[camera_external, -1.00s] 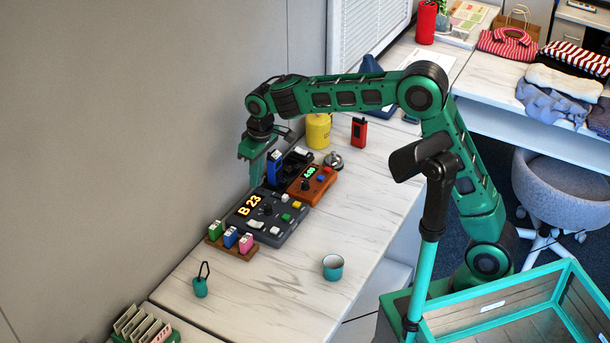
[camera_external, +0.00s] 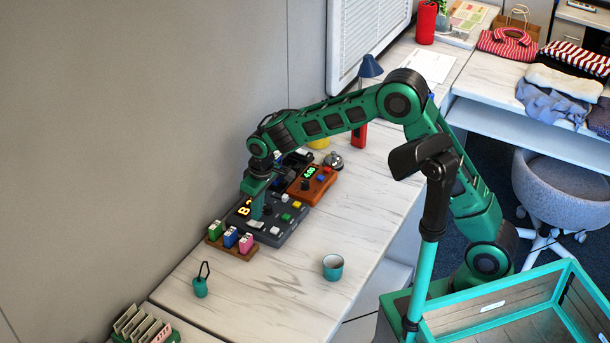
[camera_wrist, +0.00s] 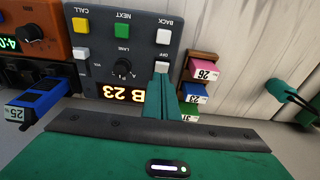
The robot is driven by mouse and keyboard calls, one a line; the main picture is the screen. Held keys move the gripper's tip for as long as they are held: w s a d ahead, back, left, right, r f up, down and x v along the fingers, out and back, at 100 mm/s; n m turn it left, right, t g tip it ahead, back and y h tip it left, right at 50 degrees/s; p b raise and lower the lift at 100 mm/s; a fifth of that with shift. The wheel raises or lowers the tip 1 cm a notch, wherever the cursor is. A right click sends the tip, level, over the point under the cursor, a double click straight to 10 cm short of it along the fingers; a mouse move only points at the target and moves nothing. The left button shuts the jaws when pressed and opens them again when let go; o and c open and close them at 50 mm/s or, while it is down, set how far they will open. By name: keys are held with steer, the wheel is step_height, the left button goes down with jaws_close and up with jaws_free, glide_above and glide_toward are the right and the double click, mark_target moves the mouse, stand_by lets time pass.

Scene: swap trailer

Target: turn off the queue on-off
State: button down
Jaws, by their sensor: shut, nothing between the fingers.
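The grey queue box (camera_external: 291,227) lies on the white counter below my gripper. Its display (camera_wrist: 123,93) is lit and reads B 23, upside down in the wrist view. A white switch (camera_wrist: 161,67) sits on its face beside the label OFF; its far side is hidden by my fingers. My gripper (camera_wrist: 160,82) is shut and empty, with its green tips at or just above this switch; I cannot tell whether they touch. In the external view my gripper (camera_external: 257,216) points down over the box's left part and covers some of the display.
An orange box (camera_external: 318,187) with a green display adjoins the grey box. A wooden rack (camera_external: 215,243) of coloured tags stands close on the other side. A teal cup (camera_external: 333,267) and a small teal item (camera_external: 200,287) stand nearer. The counter's front is mostly clear.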

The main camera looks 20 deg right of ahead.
steer(key=shift+s+d+f, duration=0.15)
steer(key=shift+f, duration=0.45)
steer(key=shift+s+d+f, duration=0.25)
steer(key=shift+d+f, duration=0.05)
steer(key=shift+f, duration=0.1)
steer(key=shift+w+a, duration=0.15)
steer(key=shift+w+a+r, duration=0.2)
steer(key=shift+w+a, duration=0.25)
